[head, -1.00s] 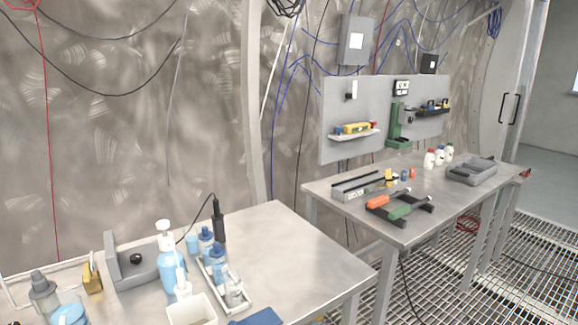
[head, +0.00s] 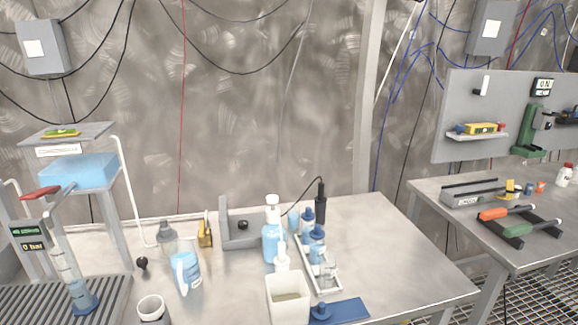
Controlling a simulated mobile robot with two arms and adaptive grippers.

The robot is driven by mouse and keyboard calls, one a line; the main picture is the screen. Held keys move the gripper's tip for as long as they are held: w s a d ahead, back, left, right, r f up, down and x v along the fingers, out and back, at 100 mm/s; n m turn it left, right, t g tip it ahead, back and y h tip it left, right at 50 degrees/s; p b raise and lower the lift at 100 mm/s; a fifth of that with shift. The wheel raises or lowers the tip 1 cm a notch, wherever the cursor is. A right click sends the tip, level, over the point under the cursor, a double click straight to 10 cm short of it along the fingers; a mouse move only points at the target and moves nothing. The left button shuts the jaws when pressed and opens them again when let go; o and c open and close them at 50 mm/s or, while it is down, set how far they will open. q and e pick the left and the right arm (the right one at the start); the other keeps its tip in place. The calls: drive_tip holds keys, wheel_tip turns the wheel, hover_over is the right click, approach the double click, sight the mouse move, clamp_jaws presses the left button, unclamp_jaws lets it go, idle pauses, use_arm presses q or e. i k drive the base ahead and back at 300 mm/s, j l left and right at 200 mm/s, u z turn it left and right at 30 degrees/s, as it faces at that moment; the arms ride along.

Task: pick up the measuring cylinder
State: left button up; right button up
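What looks like the measuring cylinder (head: 67,265) is at the lower left of the head view. It is a tall clear tube with graduation marks and a blue foot. It stands on a ribbed grey surface (head: 112,300) and looks slightly tilted in the picture. A red-handled lever shows close to its top. Neither of my grippers is in view.
A small display box (head: 30,240) is just left of the cylinder, and a stand with a blue tank (head: 80,171) rises behind it. A white mug (head: 152,309), a blue jug (head: 186,272) and bottles (head: 271,240) stand to the right. The bench's right part is clear.

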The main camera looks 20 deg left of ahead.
sight(59, 248)
drive_tip(key=u, duration=2.05)
drive_tip(key=z, duration=1.65)
drive_tip(key=u, duration=1.65)
drive_tip(key=i+j+z, duration=0.1)
drive_tip(key=j+z, duration=0.15)
drive_tip(key=z, duration=0.15)
drive_tip(key=j+z, duration=0.4)
drive_tip(key=i+l, duration=0.05)
drive_tip(key=l, duration=0.05)
